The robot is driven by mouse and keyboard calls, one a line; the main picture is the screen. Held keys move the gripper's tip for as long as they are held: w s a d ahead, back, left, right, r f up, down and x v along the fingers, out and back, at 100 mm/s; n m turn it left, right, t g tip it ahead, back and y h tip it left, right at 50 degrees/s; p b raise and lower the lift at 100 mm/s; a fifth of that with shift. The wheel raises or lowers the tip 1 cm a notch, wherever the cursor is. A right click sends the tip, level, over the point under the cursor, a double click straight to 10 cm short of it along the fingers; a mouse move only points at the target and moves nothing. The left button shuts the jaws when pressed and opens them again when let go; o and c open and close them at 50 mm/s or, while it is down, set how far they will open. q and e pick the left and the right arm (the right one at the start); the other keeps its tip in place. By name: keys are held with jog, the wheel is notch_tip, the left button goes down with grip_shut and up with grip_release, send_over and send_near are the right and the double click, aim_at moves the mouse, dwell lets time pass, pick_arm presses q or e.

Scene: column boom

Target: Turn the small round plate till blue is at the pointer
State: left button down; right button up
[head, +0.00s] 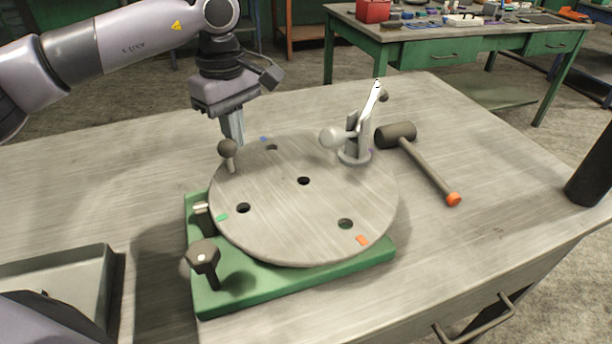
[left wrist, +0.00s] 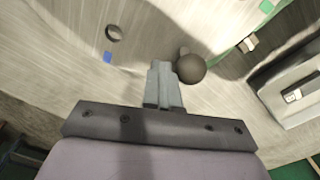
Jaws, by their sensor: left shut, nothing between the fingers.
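The round grey plate (head: 290,225) lies on a green base (head: 250,297) on the table. Its rim carries a blue mark (head: 263,138) at the far side, a green mark (head: 222,217) at the left and an orange mark (head: 361,240) at the near right. A small pale piece (head: 200,207), seemingly the pointer, sits by the green mark. A dark ball-topped peg (head: 228,149) stands at the plate's far-left rim. My left gripper (head: 238,141) is shut and empty, its tips right beside the peg; in the left wrist view the ball (left wrist: 191,69) is just right of them. Contact is unclear.
A clamp with a white handle (head: 372,100) stands at the plate's far-right rim. A dark-headed mallet (head: 396,135) lies right of it. A black knob (head: 203,256) rises at the base's near-left corner. A grey tray (head: 105,285) sits at the near left.

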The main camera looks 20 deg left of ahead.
aim_at(220, 147)
pick_arm(q)
jog(key=shift+s, duration=0.45)
jog(key=shift+s+a+b, duration=0.1)
jog(key=shift+s+b, duration=0.2)
jog(key=shift+s, duration=1.35)
jog(key=shift+s+b, duration=0.1)
jog(key=shift+b, duration=0.2)
